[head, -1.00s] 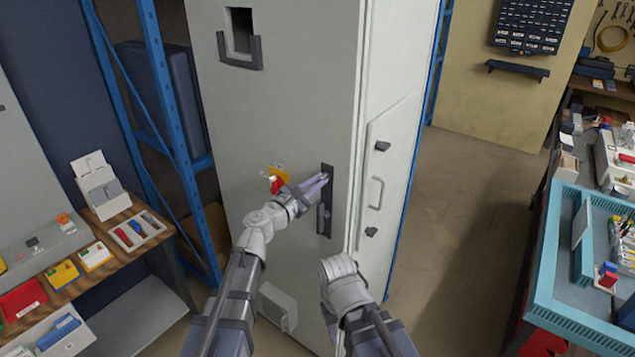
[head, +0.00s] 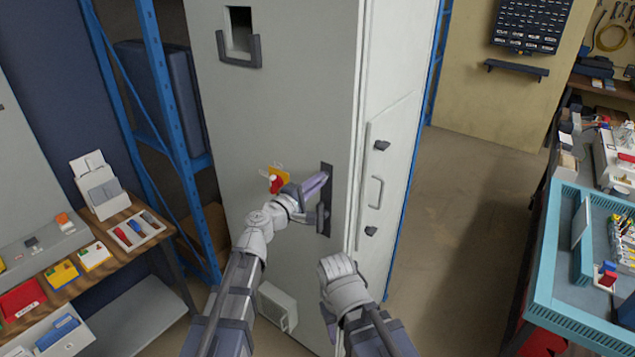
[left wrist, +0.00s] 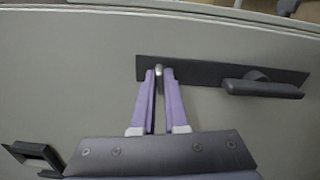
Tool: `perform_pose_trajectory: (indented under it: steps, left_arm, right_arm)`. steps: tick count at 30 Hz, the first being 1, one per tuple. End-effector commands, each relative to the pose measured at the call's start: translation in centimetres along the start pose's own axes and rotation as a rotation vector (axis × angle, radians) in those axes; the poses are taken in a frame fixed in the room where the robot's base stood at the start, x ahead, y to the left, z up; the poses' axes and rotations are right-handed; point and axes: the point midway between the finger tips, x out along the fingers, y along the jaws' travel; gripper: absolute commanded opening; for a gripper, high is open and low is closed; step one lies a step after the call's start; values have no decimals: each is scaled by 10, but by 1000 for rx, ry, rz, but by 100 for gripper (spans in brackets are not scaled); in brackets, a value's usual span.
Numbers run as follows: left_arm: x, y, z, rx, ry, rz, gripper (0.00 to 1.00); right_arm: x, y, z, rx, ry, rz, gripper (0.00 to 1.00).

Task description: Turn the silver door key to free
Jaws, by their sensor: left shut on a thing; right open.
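The silver door key (left wrist: 158,71) sits at one end of the dark lock plate, seen between my left fingertips in the left wrist view. The dark lock plate (head: 327,172) is on the front of the tall grey cabinet, with a dark handle (left wrist: 262,88) further along it. My left gripper (head: 322,181) is shut on the key at the plate; it also shows in the left wrist view (left wrist: 159,74). In the head view the key is hidden by the gripper. My right arm is low in front of the cabinet; its fingertips are hidden in the head view.
A red switch on a yellow plate (head: 278,181) is left of the lock plate, close to my left wrist. The cabinet (head: 290,110) has a side panel with a handle (head: 376,191). A wooden bench (head: 133,240) stands left, a teal-edged table (head: 548,240) right. Floor between is clear.

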Motion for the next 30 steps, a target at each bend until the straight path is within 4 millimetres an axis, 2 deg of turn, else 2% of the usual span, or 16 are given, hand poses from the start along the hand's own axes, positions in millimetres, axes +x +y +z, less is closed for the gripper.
perform_pose_trajectory:
  steps: [12,29,30]
  left_arm:
    - [0,-1,0,170,0,-1,0]
    - [0,-1,0,195,-1,-1,0]
    - [0,-1,0,195,-1,-1,14]
  right_arm:
    - [1,0,0,0,0,0,50]
    - [1,0,0,0,0,0,50]
    - [1,0,0,0,0,0,50]
